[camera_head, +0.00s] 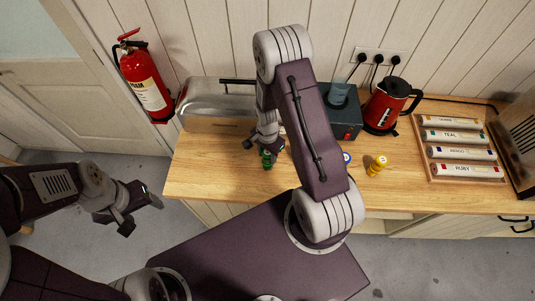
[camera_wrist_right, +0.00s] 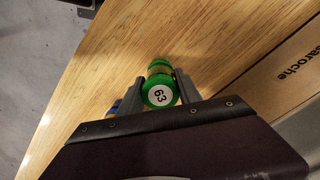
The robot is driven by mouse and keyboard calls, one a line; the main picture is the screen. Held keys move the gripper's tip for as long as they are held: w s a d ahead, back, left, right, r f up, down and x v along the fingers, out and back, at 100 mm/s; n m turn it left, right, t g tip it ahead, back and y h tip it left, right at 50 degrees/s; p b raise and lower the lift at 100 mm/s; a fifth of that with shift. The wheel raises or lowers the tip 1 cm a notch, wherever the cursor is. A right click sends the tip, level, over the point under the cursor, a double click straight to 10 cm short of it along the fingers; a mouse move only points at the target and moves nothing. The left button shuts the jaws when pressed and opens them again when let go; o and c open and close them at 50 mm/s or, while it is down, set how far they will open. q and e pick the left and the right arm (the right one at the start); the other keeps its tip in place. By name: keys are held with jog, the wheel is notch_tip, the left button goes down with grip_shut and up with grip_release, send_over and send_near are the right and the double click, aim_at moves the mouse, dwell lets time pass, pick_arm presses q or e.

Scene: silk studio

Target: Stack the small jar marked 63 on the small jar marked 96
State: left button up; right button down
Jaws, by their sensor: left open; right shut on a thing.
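The small jar marked 63 (camera_wrist_right: 160,93) has a green top with a white number disc and sits between the fingers of my right gripper (camera_wrist_right: 157,84), which is shut on it. A second green part shows just beyond the top; I cannot tell whether it belongs to this jar or another. In the head view the green jar (camera_head: 267,161) is at the right gripper (camera_head: 265,146), over the wooden counter (camera_head: 215,165). I cannot read 96 on any jar. My left gripper (camera_head: 142,212) is open and empty over the floor, left of the counter.
A yellow jar (camera_head: 376,166) and a partly hidden blue jar (camera_head: 346,157) stand to the right. Behind are a metal case (camera_head: 215,103), a dark box (camera_head: 343,120) and a red kettle (camera_head: 387,106). A rack of labelled rolls (camera_head: 458,170) lies at the right.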

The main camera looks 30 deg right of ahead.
jog(key=shift+f+b, duration=0.35)
jog(key=shift+f, duration=0.15)
jog(key=c, duration=0.7)
grip_release()
jog(key=shift+c, duration=0.2)
notch_tip(320, 180, up, 9)
jog(key=shift+r+b, duration=0.1)
jog(key=shift+b, duration=0.85)
